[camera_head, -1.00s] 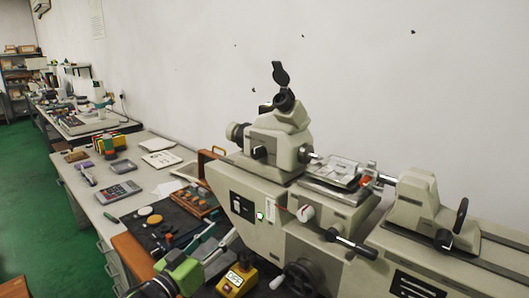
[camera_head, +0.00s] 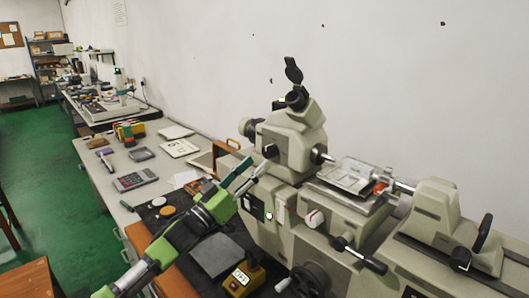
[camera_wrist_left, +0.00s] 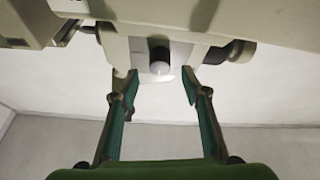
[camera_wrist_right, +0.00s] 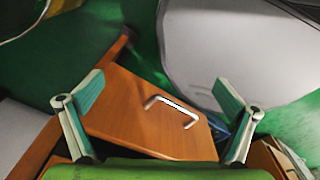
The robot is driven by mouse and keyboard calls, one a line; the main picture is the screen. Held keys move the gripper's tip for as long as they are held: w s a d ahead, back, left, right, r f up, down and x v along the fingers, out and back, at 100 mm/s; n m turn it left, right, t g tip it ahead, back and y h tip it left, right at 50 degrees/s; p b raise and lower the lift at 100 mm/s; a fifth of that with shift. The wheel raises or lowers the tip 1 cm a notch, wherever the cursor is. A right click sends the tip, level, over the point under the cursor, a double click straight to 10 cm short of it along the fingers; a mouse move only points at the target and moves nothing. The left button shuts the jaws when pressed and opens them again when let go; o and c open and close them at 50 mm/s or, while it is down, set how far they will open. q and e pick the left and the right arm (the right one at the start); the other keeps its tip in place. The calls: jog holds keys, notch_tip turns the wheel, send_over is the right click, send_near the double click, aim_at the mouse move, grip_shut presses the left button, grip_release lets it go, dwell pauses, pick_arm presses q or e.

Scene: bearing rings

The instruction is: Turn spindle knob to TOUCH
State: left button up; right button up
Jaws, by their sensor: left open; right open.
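The grey-beige measuring machine (camera_head: 290,150) stands on the bench at right in the head view. A white knob with a red mark (camera_head: 314,218) is on its front, and a dark round knob (camera_head: 270,151) is on its upper head. No TOUCH lettering is readable, so I cannot tell which knob is the spindle knob. My left gripper (camera_head: 258,166) is open and empty, its fingers pointing at the upper head near the dark knob. In the left wrist view, a dark knob with a pale end (camera_wrist_left: 160,67) shows between the spread fingertips. My right gripper (camera_wrist_right: 158,85) is open and empty.
A yellow box with a push button (camera_head: 242,278) and a handwheel (camera_head: 305,282) are low in front of the machine. A black lever (camera_head: 358,255) sticks out beside them. A wooden panel with a metal handle (camera_wrist_right: 170,108) is beneath my right gripper.

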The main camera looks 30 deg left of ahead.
aim_at(266, 154)
pick_arm(q)
jog(key=p+x, duration=0.1)
jog(key=x, duration=0.4)
jog(key=c, duration=1.1)
